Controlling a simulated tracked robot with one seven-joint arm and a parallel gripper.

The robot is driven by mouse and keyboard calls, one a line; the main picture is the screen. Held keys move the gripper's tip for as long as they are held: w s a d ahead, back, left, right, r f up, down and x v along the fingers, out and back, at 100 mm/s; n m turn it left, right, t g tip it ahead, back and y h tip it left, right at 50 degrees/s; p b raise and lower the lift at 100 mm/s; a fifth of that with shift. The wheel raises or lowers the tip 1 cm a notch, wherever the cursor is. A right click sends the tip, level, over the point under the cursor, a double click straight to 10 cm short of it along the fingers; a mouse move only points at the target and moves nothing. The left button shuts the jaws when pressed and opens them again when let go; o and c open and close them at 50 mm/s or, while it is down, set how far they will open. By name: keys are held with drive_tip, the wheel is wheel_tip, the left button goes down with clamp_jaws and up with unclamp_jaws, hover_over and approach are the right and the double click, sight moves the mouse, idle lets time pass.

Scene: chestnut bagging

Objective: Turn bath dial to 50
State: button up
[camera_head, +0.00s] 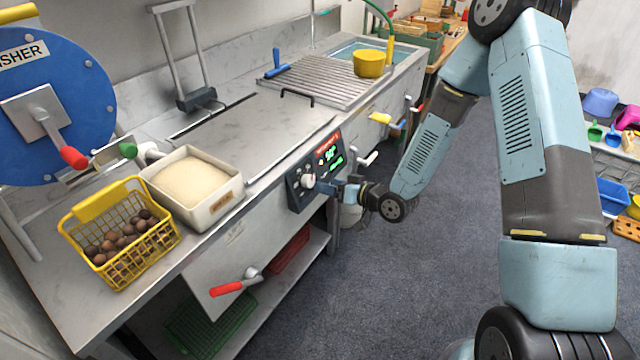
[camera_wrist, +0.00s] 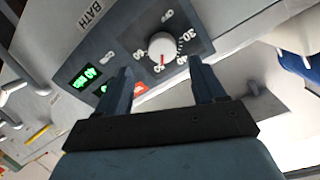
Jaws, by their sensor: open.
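The bath dial is a round white knob (camera_head: 308,181) on a dark control panel (camera_head: 297,199) at the front of the metal counter. In the wrist view the dial (camera_wrist: 162,47) has a red mark at its lower edge, with printed numbers around it, 30 among them. The panel carries the word BATH and green displays (camera_wrist: 87,77); one seems to read 40. My gripper (camera_head: 322,185) is in front of the panel. In the wrist view my gripper (camera_wrist: 160,73) is open and empty, one finger on each side below the dial. I cannot tell whether a fingertip touches it.
A red-handled lever (camera_head: 232,287) sticks out left of the panel, and more coloured handles (camera_head: 380,118) stand to its right. A cream tub (camera_head: 195,190) and a yellow basket of chestnuts (camera_head: 120,235) stand on the counter. The floor (camera_head: 350,300) in front is clear.

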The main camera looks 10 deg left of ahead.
drive_tip(key=v, duration=0.8)
drive_tip(key=shift+d, duration=0.1)
